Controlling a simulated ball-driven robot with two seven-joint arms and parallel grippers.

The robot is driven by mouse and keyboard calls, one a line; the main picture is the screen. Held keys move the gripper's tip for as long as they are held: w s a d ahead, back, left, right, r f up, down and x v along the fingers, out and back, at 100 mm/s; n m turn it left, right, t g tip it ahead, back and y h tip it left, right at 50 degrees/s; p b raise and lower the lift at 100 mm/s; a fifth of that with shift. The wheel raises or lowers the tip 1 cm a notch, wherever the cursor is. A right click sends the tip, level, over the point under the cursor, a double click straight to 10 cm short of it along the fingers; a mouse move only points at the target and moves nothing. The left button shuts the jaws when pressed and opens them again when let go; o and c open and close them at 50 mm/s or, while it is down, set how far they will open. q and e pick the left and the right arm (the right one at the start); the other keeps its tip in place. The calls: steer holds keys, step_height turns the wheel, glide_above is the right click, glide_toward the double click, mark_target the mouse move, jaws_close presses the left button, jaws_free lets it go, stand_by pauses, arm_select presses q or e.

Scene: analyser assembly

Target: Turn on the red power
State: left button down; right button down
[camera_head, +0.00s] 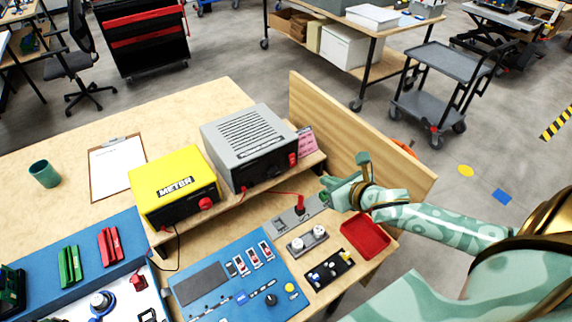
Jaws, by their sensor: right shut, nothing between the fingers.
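A grey power box (245,145) with a slotted top stands on a raised wooden shelf at the back of the bench. A small red switch (293,159) is on its front face at the right end; its on or off position is too small to tell. A red plug (300,204) stands in a grey plate on the bench, with a red cable running to it. My right gripper (325,190) is shut and empty, just right of the red plug and below and right of the switch, apart from the switch. My left gripper is out of view.
A yellow meter box (175,185) stands left of the grey box. A blue panel with switches (235,280) and a red tray (366,237) lie in front. A wooden board (350,135) rises behind my right gripper. A clipboard (117,167) and green cup (44,174) are at left.

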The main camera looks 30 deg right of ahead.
mark_target(294, 163)
steer(key=b+x, duration=0.1)
steer(key=x, duration=0.5)
steer(key=b+x, duration=0.2)
steer(key=x, duration=0.5)
steer(key=shift+w+r, duration=0.15)
steer(key=shift+r, duration=0.1)
steer(key=shift+w, duration=0.45)
steer(key=shift+f+b, duration=0.1)
steer(key=shift+b, duration=0.2)
steer(key=shift+w+f+t+b, duration=0.15)
steer(key=shift+f+t+b, duration=0.25)
steer(key=shift+b, duration=0.5)
steer(key=shift+w+r, duration=0.1)
steer(key=shift+r, duration=0.25)
steer(key=shift+r+p, duration=0.1)
steer(key=shift+p, duration=0.2)
